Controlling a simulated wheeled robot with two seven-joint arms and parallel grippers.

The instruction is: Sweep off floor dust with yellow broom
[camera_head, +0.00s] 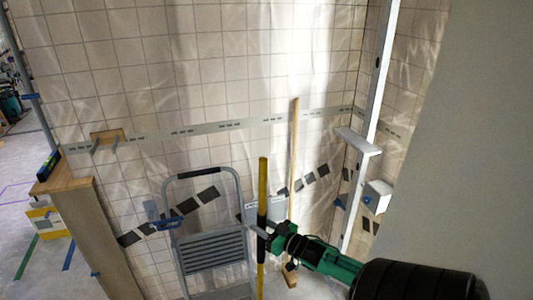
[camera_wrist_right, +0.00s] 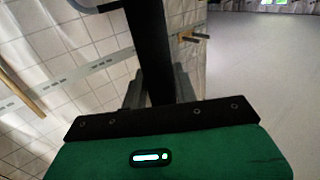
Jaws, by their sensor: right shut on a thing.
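The yellow broom (camera_head: 262,180) stands nearly upright near the middle of the head view, with a black section on its handle. My right gripper (camera_head: 267,236) comes in from the lower right and is shut on the handle around the lower end of that black section. In the right wrist view, the black handle part (camera_wrist_right: 147,45) runs between the two grey fingers (camera_wrist_right: 157,88). The broom's lower end runs out of the head view, so its head is hidden. No floor dust can be made out. My left gripper is not in view.
A grey stepladder (camera_head: 212,250) stands just left of the broom. A wooden pole (camera_head: 294,170) leans on the tiled wall behind it. A metal upright with a ledge (camera_head: 358,140) stands to the right. A wooden cabinet (camera_head: 100,235) is at left, with open floor (camera_head: 25,180) beyond.

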